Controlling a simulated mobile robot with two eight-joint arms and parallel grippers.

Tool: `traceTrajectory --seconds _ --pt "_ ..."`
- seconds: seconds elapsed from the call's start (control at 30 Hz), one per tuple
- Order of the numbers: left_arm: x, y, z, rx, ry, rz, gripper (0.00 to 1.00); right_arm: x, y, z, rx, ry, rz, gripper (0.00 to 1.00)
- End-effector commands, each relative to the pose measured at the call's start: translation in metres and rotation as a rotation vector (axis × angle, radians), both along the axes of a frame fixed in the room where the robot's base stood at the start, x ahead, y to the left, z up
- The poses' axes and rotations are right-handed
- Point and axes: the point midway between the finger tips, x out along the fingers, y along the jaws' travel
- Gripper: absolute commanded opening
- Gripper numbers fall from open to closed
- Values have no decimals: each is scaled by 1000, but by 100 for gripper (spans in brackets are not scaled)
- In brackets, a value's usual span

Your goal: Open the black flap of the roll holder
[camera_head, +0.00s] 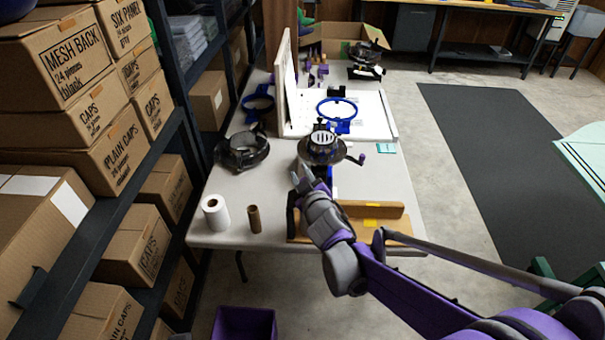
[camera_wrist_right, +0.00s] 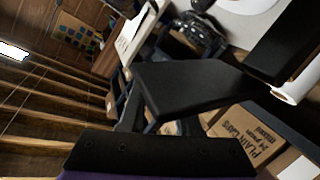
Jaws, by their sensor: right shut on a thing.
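The roll holder (camera_head: 388,211) is a wooden piece with yellow labels at the front edge of the grey-white table. Its black flap (camera_head: 291,213) stands at its left end. My right gripper (camera_head: 301,182) reaches over the holder from the right and is shut on the flap. My forearm and wrist hide part of the holder in the head view. My left gripper is not in view.
A white roll (camera_head: 215,214) and a brown cardboard tube (camera_head: 254,219) stand left of the holder. A round hooping device (camera_head: 323,149) and a black ring device (camera_head: 242,151) sit behind. Shelves with boxes (camera_head: 120,255) line the left.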

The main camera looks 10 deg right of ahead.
Motion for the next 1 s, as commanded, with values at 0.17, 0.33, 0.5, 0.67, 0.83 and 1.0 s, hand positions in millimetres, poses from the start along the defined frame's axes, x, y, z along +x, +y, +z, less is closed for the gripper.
traceTrajectory --seconds 0.17,0.33,0.5,0.67,0.83,1.0 --pt "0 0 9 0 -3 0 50 1 3 4 -56 10 2 0" --pt "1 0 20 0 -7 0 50 2 8 7 -135 25 4 0" --pt "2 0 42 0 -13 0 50 4 17 12 -287 56 4 0" --pt "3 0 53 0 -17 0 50 6 26 11 -436 86 3 0" --pt "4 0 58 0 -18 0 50 8 36 9 -595 118 4 0" --pt "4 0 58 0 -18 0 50 10 45 6 -740 148 3 0"
